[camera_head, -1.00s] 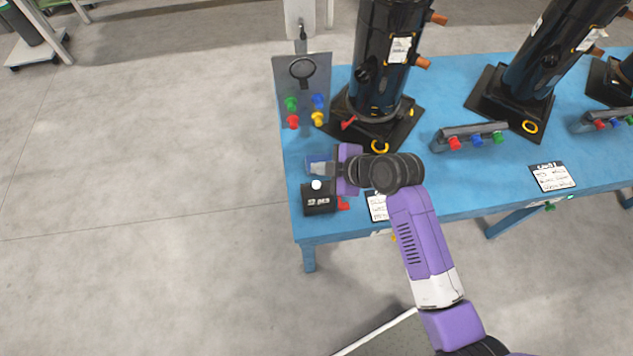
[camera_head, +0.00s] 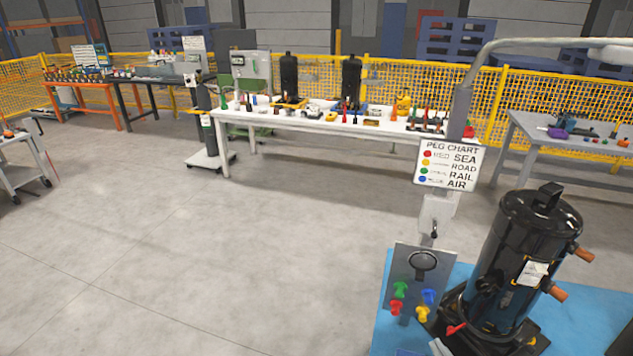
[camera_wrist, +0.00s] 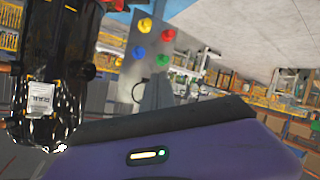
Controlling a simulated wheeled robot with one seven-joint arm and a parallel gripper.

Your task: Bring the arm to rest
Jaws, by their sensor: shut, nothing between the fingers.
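My gripper (camera_wrist: 156,82) shows in the wrist view as a purple body with dark grey fingers together and nothing between them. It points toward the peg board (camera_wrist: 153,60), which appears upside down with yellow, blue, green and red pegs, apart from the fingers as far as I can tell. In the head view my arm is out of the picture, except perhaps a small grey piece at the bottom edge. The peg board (camera_head: 418,270) stands on the blue table (camera_head: 382,315) at the lower right.
A black compressor (camera_head: 515,260) stands right of the board, and close at the left in the wrist view (camera_wrist: 48,90). A lamp post with a peg chart (camera_head: 450,165) rises behind. A white bench (camera_head: 330,125) stands farther back.

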